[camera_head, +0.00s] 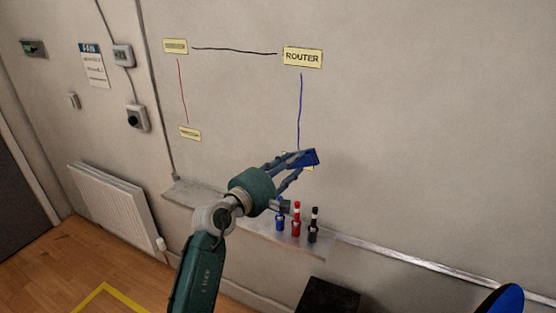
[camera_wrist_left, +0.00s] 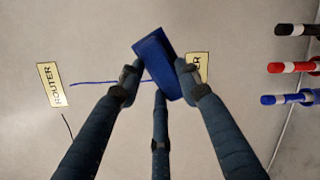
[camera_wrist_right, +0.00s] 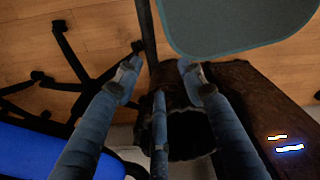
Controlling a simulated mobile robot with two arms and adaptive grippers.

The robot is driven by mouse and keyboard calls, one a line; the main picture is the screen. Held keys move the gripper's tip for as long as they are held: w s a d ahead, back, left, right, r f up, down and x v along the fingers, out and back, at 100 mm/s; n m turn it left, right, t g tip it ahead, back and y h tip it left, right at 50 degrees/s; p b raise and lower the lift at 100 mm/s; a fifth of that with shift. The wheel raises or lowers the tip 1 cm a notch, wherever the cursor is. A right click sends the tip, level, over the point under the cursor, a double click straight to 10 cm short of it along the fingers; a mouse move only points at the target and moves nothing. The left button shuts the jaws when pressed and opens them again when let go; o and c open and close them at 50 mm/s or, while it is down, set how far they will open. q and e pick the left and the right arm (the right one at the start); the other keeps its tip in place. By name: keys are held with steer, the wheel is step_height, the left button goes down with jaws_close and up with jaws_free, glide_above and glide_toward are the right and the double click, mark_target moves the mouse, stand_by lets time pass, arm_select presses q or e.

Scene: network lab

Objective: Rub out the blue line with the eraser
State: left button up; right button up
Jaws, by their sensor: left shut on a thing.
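The blue line (camera_head: 300,108) runs down the whiteboard wall from the yellow ROUTER card to behind my left gripper. My left gripper (camera_head: 302,163) is shut on the blue eraser (camera_head: 310,157), at the line's lower end. In the left wrist view the eraser (camera_wrist_left: 160,58) is tilted between the fingers, and the line (camera_wrist_left: 105,83) runs up to it. Whether the eraser touches the board cannot be told. A lower yellow card (camera_wrist_left: 203,66) is partly hidden by the gripper. My right gripper (camera_wrist_right: 160,78) is open and empty, away from the board.
The ROUTER card (camera_head: 302,57), a black line (camera_head: 235,51) and a red line (camera_head: 183,92) are on the board. Blue, red (camera_head: 296,218) and black markers stand on the ledge (camera_head: 250,226) below. A dark box (camera_wrist_right: 235,110) and chair legs (camera_wrist_right: 75,70) are near my right gripper.

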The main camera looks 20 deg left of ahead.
arm_select(q)
steer(key=w+a+f+n+t+y+b, duration=0.1)
steer(key=w+a+f+b, duration=0.1)
steer(key=w, duration=0.4)
steer(key=shift+w+a+f+n+y, duration=0.2)
steer(key=shift+a+f+n+y, duration=0.1)
steer(key=shift+y, duration=0.1)
steer(key=shift+w+b, duration=0.25)
steer(key=shift+b, duration=0.15)
stand_by(0.5)
steer(key=shift+w+d, duration=0.15)
steer(key=shift+w, duration=0.45)
